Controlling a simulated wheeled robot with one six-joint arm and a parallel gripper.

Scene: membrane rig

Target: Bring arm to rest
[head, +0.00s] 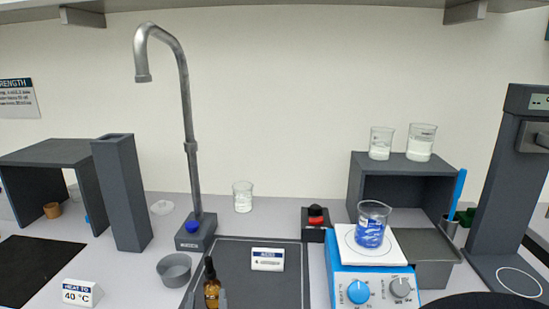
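My gripper is not clearly visible in the head view, and I cannot tell where it is or what it holds. A dark curved shape (478,301) cuts into the bottom right edge, and I cannot tell what it is. An amber dropper bottle (212,289) stands at the bottom edge, left of centre, with small grey pieces beside its base that I cannot identify.
A beaker of blue liquid (371,228) stands on the blue-and-white hotplate (371,256). A tall grey tap (188,120) rises behind the dark mat (285,285). A grey tower (123,195) stands left, a dark stand (498,190) right. Two beakers top the grey shelf (400,169).

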